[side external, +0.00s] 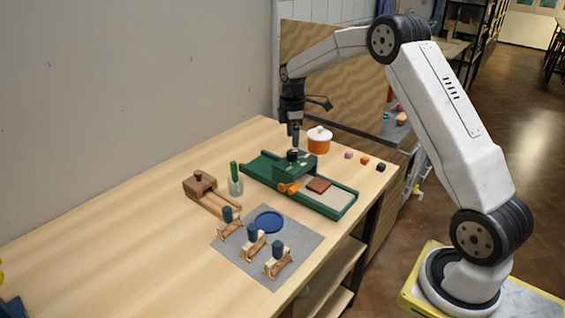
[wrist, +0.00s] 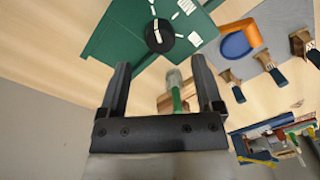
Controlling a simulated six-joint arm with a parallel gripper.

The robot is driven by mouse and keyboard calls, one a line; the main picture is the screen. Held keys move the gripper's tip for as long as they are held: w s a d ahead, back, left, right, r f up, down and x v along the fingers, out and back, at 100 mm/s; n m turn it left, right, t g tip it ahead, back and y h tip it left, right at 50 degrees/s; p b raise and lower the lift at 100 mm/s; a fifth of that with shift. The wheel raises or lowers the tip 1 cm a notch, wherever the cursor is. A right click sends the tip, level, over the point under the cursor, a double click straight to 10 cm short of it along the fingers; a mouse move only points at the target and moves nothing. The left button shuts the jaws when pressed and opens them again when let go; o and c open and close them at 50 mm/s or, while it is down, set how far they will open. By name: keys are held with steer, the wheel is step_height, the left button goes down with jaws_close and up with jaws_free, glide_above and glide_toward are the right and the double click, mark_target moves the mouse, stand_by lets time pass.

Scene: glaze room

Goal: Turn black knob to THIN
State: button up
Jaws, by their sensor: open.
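The black knob (side external: 292,155) sits on top of the raised housing of a green machine (side external: 262,166). In the wrist view the round knob (wrist: 160,37) carries a white pointer line, and white marks and lettering surround it on the green top (wrist: 125,32). The lettering is too small to read surely. My gripper (side external: 295,145) points down just above the knob in the side view. In the wrist view my gripper (wrist: 160,62) has its two fingers apart with nothing between the tips; the knob lies beyond them. I cannot tell whether a finger touches it.
An orange lidded pot (side external: 319,145) stands close behind the machine, with small cubes to its right. A green-handled tool in a jar (side external: 236,187) and a wooden device (side external: 200,190) stand left. A blue plate (side external: 269,222) and wooden stands occupy the grey mat (side external: 268,273).

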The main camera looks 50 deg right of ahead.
mark_target(292, 151)
steer(key=shift+f, duration=2.5)
jaws_close()
